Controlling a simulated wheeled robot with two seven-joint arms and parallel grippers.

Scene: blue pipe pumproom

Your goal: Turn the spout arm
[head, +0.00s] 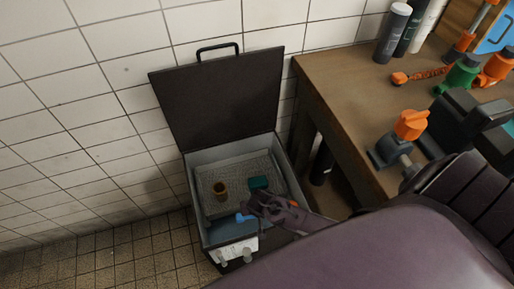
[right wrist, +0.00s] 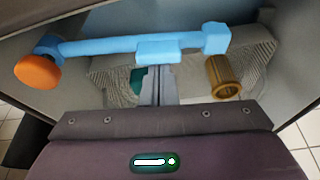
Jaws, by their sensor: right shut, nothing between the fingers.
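The blue spout arm (right wrist: 125,45) runs across the top of the right wrist view, with an orange round end (right wrist: 38,72) at left and a block (right wrist: 172,50) along it. In the head view only a small blue piece (head: 243,217) of it shows over the open basin (head: 196,200); my gripper hides much of the rest. My right gripper (head: 252,205) is over the basin. In the right wrist view its fingers (right wrist: 157,82) are shut and empty, their tips right by the blue block. Whether they touch it, I cannot tell. My left gripper is not in view.
A brown cup (head: 220,190) and a teal block (head: 259,183) are in the basin. Its dark lid (head: 222,100) stands open against the tiled wall. A wooden bench (head: 340,90) at right holds a valve with an orange knob (head: 411,124) and other parts.

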